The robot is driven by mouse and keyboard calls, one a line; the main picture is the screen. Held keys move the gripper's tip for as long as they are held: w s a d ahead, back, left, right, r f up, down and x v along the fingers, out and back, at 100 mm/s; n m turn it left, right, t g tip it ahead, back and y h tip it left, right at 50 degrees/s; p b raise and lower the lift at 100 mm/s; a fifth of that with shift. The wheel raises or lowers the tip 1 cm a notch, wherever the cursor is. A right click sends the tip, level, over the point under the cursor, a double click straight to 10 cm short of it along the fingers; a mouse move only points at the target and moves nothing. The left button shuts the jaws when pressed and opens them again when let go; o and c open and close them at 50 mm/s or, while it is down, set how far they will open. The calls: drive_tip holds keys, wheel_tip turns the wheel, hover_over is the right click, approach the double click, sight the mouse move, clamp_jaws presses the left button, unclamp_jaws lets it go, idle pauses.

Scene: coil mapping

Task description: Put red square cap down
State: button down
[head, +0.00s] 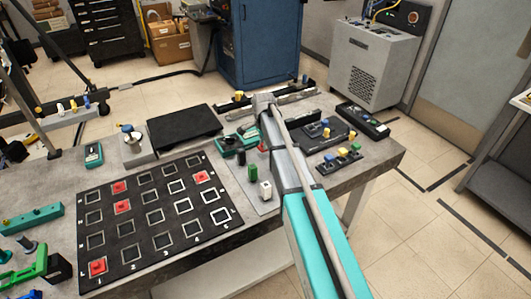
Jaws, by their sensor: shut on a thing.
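A black board (150,262) with a grid of white square outlines and printed numbers lies on the grey workbench. Several red square caps sit in its squares: one at the upper left (118,187), one just below it (122,207), one at the upper right (201,177) and one at the lower left (97,267). A small red patch (263,148) shows beside my arm; I cannot tell what it belongs to. My teal and grey arm reaches over the bench right of the board. My gripper is hidden, so its jaws and any cap in them do not show.
A green piece (254,173) and a white piece (265,190) stand on a grey plate beside my arm. A black platform (185,129) lies behind the board. Right of the arm are small coloured parts (343,156) and a black box (362,121). Many board squares are empty.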

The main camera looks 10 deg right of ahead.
sight(264, 155)
drive_tip(key=shift+f, duration=0.1)
idle(0.3)
drive_tip(key=shift+w+f+b, duration=0.45)
drive_tip(key=shift+f+b, duration=0.05)
drive_tip(key=shift+b, duration=0.1)
drive_tip(key=shift+f+b, duration=1.4)
drive_tip(key=shift+f, duration=0.15)
drive_tip(key=c, duration=0.6)
unclamp_jaws()
wheel_tip(264, 155, up, 12)
drive_tip(key=p, duration=1.2)
